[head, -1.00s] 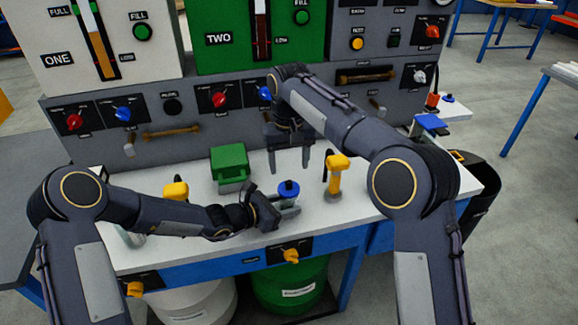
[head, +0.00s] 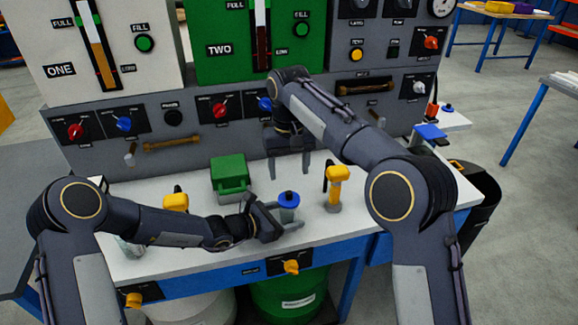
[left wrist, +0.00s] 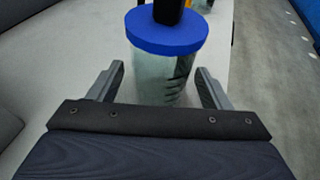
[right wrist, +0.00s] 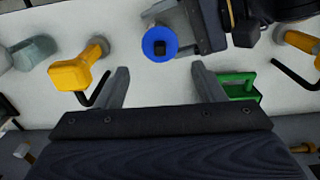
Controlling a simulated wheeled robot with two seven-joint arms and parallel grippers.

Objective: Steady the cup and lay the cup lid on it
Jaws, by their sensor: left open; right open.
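The blue cup lid (head: 288,198) with a black knob sits on top of the cup (head: 288,214). In the left wrist view the lid (left wrist: 150,36) lies level over the rim of the shiny cup (left wrist: 155,82). My left gripper (head: 291,219) is low at the table with its open fingers on either side of the cup, a gap showing at each side. My right gripper (head: 289,174) is open and empty, above and apart from the lid. The right wrist view shows the lid (right wrist: 160,43) from above, beyond the fingertips; the lid hides the cup there.
A yellow-handled tool (head: 335,180) stands right of the cup. A green box (head: 230,174) is at the back left, and another yellow handle (head: 176,198) stands behind my left forearm. The control panel (head: 200,145) closes off the table's back.

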